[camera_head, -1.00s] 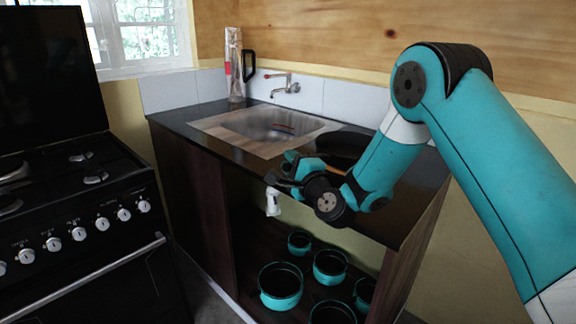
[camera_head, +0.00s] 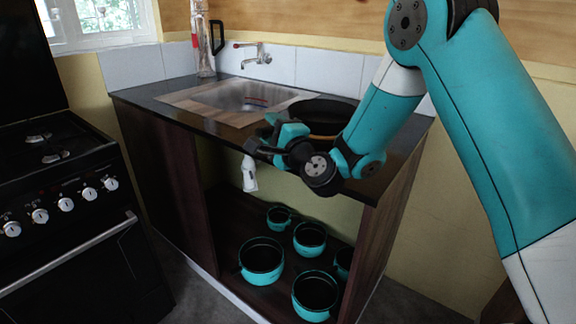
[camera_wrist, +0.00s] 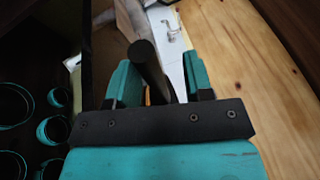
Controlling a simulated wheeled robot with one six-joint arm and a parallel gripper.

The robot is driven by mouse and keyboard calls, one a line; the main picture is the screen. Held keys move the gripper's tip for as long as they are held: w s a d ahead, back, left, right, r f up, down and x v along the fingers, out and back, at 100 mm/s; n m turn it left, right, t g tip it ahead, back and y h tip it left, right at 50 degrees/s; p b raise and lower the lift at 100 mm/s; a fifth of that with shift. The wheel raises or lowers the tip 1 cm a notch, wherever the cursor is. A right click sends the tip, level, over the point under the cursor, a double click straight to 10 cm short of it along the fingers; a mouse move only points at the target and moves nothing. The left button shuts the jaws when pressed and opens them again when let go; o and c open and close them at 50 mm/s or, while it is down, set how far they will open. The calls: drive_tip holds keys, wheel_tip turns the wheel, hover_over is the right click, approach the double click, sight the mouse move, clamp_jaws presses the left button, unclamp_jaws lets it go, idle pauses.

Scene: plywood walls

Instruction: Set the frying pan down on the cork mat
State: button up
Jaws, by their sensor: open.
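The black frying pan (camera_head: 325,110) is at the right part of the dark countertop, partly hidden behind my arm. A thin tan-brown strip, apparently the edge of the cork mat (camera_head: 322,137), shows just below the pan; the rest is hidden. I cannot tell for sure whether the pan rests fully on it. My gripper (camera_head: 266,140) is at the counter's front edge beside the pan. In the wrist view, the dark pan handle (camera_wrist: 148,68) lies between the two open teal fingers (camera_wrist: 160,78), with gaps on both sides.
The sink (camera_head: 245,97) is set in the counter left of the pan, with a tap (camera_head: 256,55) behind it. A glass bottle (camera_head: 202,40) stands at the back. Teal pots (camera_head: 262,260) fill the open shelf below. A black stove (camera_head: 60,200) stands at left.

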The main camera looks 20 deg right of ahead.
drive_tip(key=b+v, duration=0.7)
drive_tip(key=v, duration=0.1)
drive_tip(key=s+a+f+n+g+y, duration=0.2)
drive_tip(key=s+a+n+g+y, duration=0.1)
drive_tip(key=s+a+n+g, duration=0.35)
drive_tip(key=s+a+f+n+g+y, duration=0.1)
drive_tip(key=s+a+n+g+y, duration=0.15)
drive_tip(key=s+n+g, duration=0.45)
drive_tip(key=s+d+f+n+g+h, duration=0.2)
drive_tip(key=s+d+n+h, duration=0.1)
drive_tip(key=s, duration=0.5)
drive_tip(key=s+d+f+n+g+h, duration=0.2)
drive_tip(key=s+d+n+g+h, duration=0.1)
drive_tip(key=s+n, duration=0.4)
drive_tip(key=s+d+h, duration=0.1)
drive_tip(key=d, duration=0.1)
drive_tip(key=shift+d+b, duration=0.3)
drive_tip(key=shift+s+r, duration=0.1)
